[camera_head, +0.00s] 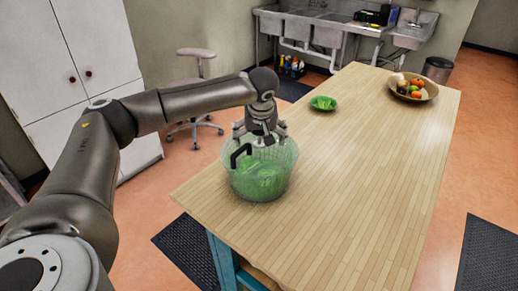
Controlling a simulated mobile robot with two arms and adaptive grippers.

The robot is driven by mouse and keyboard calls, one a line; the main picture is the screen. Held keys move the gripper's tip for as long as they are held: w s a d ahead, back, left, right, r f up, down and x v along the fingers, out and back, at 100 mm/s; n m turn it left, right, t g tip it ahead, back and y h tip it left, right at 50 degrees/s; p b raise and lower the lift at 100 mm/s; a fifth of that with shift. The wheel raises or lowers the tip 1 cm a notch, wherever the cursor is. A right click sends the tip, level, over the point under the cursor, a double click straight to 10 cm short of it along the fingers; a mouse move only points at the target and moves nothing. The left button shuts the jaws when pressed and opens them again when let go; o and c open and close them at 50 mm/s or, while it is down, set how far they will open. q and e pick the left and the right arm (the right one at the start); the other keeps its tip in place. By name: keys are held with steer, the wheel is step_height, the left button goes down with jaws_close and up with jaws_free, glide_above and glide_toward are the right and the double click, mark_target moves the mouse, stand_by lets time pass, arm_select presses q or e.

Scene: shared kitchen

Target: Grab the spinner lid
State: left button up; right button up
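The salad spinner (262,184) stands near the left edge of the wooden table. It is a see-through bowl with green contents showing inside. A clear top with a dark crank handle (240,156) seems to sit on it; the lid's outline is hard to make out. My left gripper (261,143) points down right over the middle of the spinner, close to or touching its top. The fingers are small and overlap the lid, so I cannot tell whether they are open or shut. My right gripper is not in view.
A wide bowl of fruit (396,79) is at the table's far right. The table (370,170) is clear between and in front. A stool (196,54), white cabinets and sinks stand beyond.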

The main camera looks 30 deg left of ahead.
arm_select(q)
steer(key=shift+s+d, duration=0.1)
steer(key=c, duration=2)
